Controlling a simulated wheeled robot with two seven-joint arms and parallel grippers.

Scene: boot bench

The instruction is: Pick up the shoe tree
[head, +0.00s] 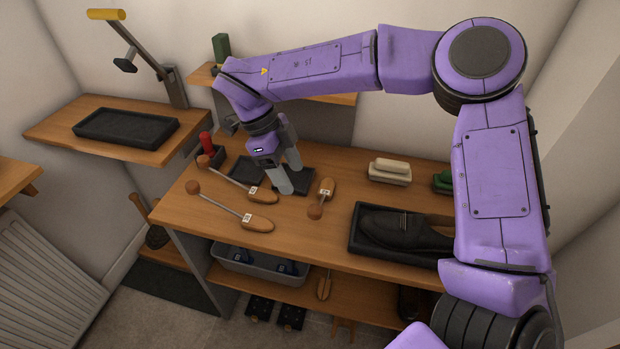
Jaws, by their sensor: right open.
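Several wooden shoe trees with metal rods and ball ends are in the head view. One (263,196) lies on the bench just left of my right gripper, and a second (256,224) lies nearer the front edge. A third, short-looking one (327,188) lies to the right of the gripper. Another wooden piece like them (324,286) is on the lower shelf. My right gripper (291,179) is open, its fingers pointing down over a dark mat, apart from the shoe trees as far as I can tell. Nothing shows between its fingers. My left gripper is out of view.
On the bench (340,257) are a black tray (366,247) with a dark shoe (400,231), a pale brush (390,170) and a green item (443,181). A red-topped item (206,143) stands at the left. A grey bin (260,265) sits below. A side shelf holds a black tray (126,126).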

